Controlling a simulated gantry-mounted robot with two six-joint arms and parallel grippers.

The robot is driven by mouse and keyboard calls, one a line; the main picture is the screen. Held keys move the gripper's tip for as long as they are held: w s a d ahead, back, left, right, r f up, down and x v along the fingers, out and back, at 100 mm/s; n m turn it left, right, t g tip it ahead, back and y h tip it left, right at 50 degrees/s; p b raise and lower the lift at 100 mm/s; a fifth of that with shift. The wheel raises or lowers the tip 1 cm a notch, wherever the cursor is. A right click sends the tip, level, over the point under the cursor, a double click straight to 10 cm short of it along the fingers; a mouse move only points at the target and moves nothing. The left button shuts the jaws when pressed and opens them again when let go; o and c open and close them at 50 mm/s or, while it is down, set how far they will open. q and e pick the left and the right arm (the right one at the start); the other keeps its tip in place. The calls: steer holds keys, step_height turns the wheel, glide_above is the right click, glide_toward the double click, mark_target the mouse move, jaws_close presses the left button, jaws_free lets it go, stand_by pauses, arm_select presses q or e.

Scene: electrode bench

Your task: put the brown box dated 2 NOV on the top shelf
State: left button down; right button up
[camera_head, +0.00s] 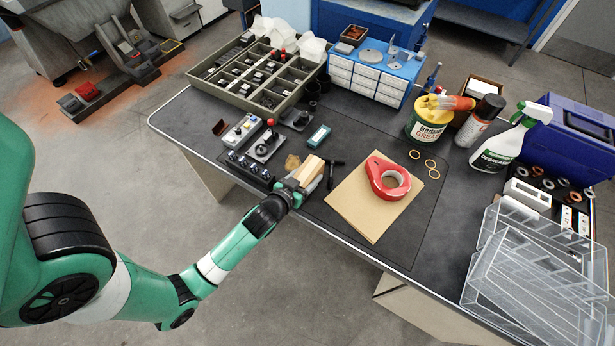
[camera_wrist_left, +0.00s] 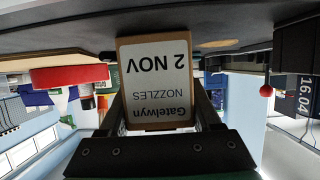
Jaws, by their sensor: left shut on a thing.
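The brown box (camera_head: 309,170) is in my left gripper (camera_head: 300,182) at the near edge of the workbench. In the left wrist view, which is upside down, the box (camera_wrist_left: 126,62) shows a white label reading Gatelwyn, NOZZLES, 2 NOV. The fingers are shut on it from both sides. I cannot tell whether the box touches the bench top. A clear, tiered plastic rack (camera_head: 530,275) stands at the bench's right front; it may hold the top shelf, but its levels are hard to make out. My right gripper is not in view.
A grease tin (camera_head: 427,120), spray bottle (camera_head: 500,140) and blue case (camera_head: 565,135) stand behind. A compartment tray (camera_head: 225,83) is at the back left.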

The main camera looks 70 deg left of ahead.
arm_select(q)
steer(key=shift+f, duration=0.1)
steer(key=shift+c, duration=0.4)
jaws_free()
steer(key=shift+s+d+r, duration=0.2)
steer(key=shift+r, duration=0.1)
steer(key=p+v, duration=0.2)
steer(key=v, duration=0.9)
steer(key=shift+s, duration=0.15)
